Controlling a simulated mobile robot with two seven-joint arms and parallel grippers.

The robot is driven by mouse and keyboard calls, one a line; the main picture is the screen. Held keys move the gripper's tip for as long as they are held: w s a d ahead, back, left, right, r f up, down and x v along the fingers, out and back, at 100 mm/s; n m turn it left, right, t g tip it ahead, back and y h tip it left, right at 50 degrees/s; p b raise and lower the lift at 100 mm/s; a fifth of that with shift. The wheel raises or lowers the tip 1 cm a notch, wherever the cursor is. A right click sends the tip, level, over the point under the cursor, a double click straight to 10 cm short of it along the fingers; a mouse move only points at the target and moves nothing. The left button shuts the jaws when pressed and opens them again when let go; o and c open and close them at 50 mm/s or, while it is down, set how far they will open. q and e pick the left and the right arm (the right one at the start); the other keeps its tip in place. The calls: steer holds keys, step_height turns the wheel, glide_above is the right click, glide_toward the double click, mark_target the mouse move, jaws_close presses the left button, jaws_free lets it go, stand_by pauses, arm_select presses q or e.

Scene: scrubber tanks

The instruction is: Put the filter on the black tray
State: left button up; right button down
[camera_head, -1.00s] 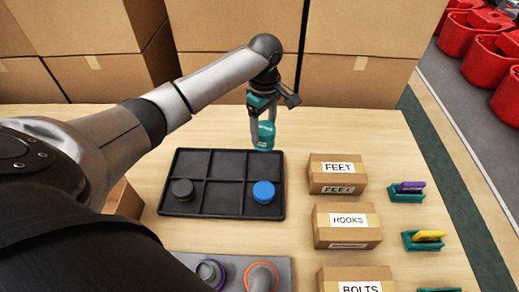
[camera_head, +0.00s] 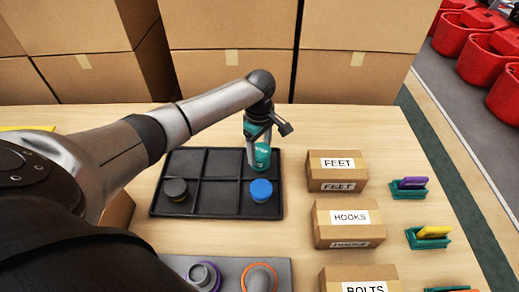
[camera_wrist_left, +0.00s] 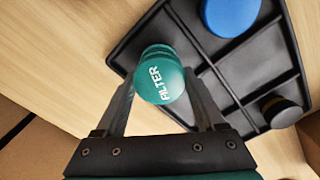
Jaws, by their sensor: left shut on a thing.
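The filter (camera_head: 261,157) is a teal cylinder with white lettering. My left gripper (camera_head: 256,142) is shut on it and holds it upright at the back right compartment of the black tray (camera_head: 199,198). In the left wrist view the filter (camera_wrist_left: 160,76) sits between the two fingers of the left gripper (camera_wrist_left: 165,85), over the tray's edge (camera_wrist_left: 125,50). I cannot tell whether its base touches the tray floor. The tray has six compartments. My right gripper is not in view.
A blue round part (camera_head: 261,190) and a black round part (camera_head: 176,189) lie in the tray's front corner compartments. Boxes labelled FEET (camera_head: 336,171), HOOKS (camera_head: 347,222) and BOLTS (camera_head: 358,280) stand to the right. A grey plate (camera_head: 230,265) with ringed parts is in front. Large cartons (camera_head: 232,77) stand behind.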

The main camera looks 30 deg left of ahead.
mark_target(260, 149)
arm_select(q)
steer(key=shift+f, duration=0.1)
steer(key=o, duration=1.3)
step_height(260, 149, up, 7)
steer(key=p, duration=0.2)
steer(key=shift+f+p, duration=0.15)
steer(key=shift+p, duration=0.15)
step_height(260, 149, up, 6)
steer(key=shift+f+p, duration=0.2)
steer(key=shift+p, duration=0.6)
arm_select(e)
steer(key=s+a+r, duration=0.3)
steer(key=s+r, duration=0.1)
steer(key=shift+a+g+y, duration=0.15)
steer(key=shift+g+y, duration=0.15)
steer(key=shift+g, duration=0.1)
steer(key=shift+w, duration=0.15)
